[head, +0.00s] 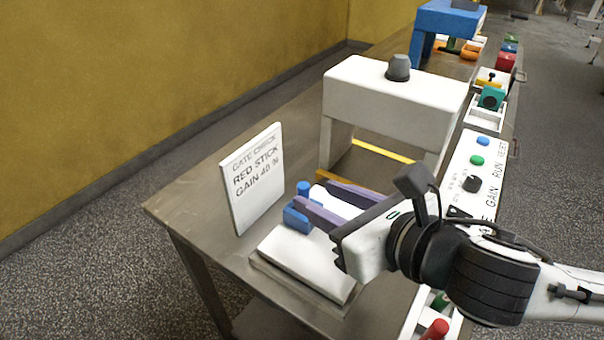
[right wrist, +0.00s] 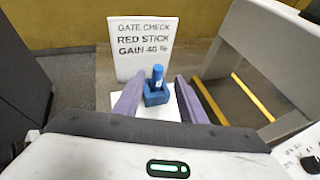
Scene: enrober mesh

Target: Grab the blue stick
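The blue stick (head: 303,187) stands upright in a small blue holder (head: 297,219) on a white block (head: 298,262). In the right wrist view, the stick (right wrist: 157,75) and its holder (right wrist: 156,97) show between my fingers. My right gripper (head: 314,193) is open, its two purple fingers pointing toward the stick and apart from each other. In the right wrist view, the gripper (right wrist: 158,84) has one finger on each side of the stick, with gaps visible. The fingers partly hide the stick and holder in the head view. My left gripper is not in view.
A sign (head: 254,178) reading "RED STICK GAIN 40 %" stands behind the holder. A white arch-shaped housing (head: 392,92) stands just beyond. A control panel (head: 481,165) with buttons and a knob lies at right. A red piece (head: 436,329) and a green one sit in front.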

